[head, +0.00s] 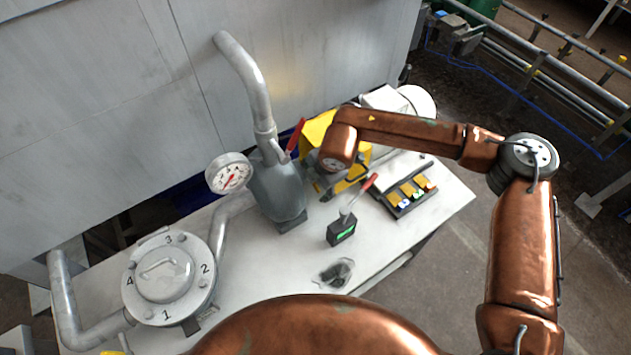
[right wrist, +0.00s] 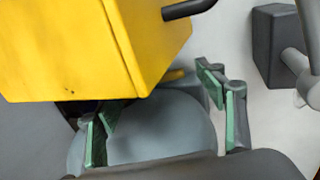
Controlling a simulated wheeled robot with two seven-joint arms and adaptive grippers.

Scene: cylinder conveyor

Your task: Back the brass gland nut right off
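The brass gland nut cannot be made out for certain. A small yellowish piece (right wrist: 174,75) shows between the yellow guard and a rounded grey body in the right wrist view, but I cannot tell whether it is the nut. My right gripper (head: 326,190) is beside the yellow guard (head: 318,132), mostly under its own arm in the head view. In the right wrist view its green-padded fingers (right wrist: 166,122) are spread apart, with nothing gripped. The rounded grey body (right wrist: 158,135) lies beyond and between them. My left gripper is not in view.
The grey pump (head: 278,190) with a gauge (head: 229,174) stands left of the gripper. A tray (head: 404,208) with yellow pieces lies right. A numbered flange cover (head: 168,278) is front left.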

